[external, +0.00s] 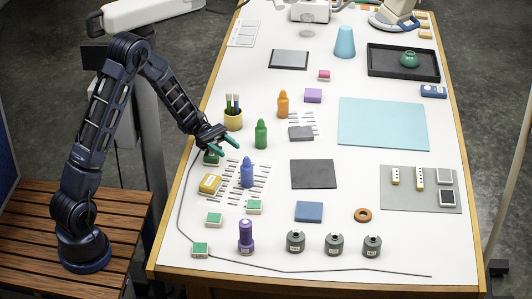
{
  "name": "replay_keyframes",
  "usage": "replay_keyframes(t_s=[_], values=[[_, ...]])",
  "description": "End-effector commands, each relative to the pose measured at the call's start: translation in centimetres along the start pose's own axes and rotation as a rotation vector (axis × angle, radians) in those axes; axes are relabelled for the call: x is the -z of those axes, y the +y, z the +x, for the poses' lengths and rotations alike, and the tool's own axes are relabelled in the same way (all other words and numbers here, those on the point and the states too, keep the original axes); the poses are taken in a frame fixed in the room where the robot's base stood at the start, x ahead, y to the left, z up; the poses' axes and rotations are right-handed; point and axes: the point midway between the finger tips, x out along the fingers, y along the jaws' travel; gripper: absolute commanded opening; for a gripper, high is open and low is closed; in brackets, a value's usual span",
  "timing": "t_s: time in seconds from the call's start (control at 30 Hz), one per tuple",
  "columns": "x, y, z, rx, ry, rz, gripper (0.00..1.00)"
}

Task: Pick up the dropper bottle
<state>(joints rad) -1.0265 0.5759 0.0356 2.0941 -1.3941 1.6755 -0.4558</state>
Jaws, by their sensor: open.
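Three bottle-shaped pieces with narrow tops stand upright on the white table: an orange bottle (283,104), a green bottle (261,134) and a blue bottle (247,173). A purple, thicker-based upright piece (246,237) stands near the front edge. I cannot tell which of these is the dropper bottle. My gripper (227,142) is above the table's left side, with its teal fingers apart and nothing between them. It is to the left of the green bottle and up and left of the blue one in the picture, apart from both.
A yellow cup with brushes (233,120) stands close behind my gripper. A yellow block (210,184) and several green-topped blocks (214,219) lie around the blue bottle. Grey weights (334,243) line the front. A dark mat (314,174) lies right. A thin cable runs along the left edge.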

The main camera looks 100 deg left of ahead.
Motion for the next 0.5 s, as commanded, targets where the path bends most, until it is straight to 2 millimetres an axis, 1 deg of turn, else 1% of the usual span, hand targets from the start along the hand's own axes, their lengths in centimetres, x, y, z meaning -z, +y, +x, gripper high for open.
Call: replay_keyframes(t_s=[0.07,0.17,0.27,0.4,0.5], values=[[0.1,0.2,-0.1,-0.008,-0.006,-0.005,0.51],[0.1,0.3,0.6,-0.009,-0.008,-0.005,0.51],[0.1,0.2,1.8,-0.008,-0.006,-0.005,0.51],[0.1,0.3,3.9,-0.007,-0.007,-0.004,0.51],[0.1,0.3,5.0,-0.007,-0.006,-0.004,0.51]])
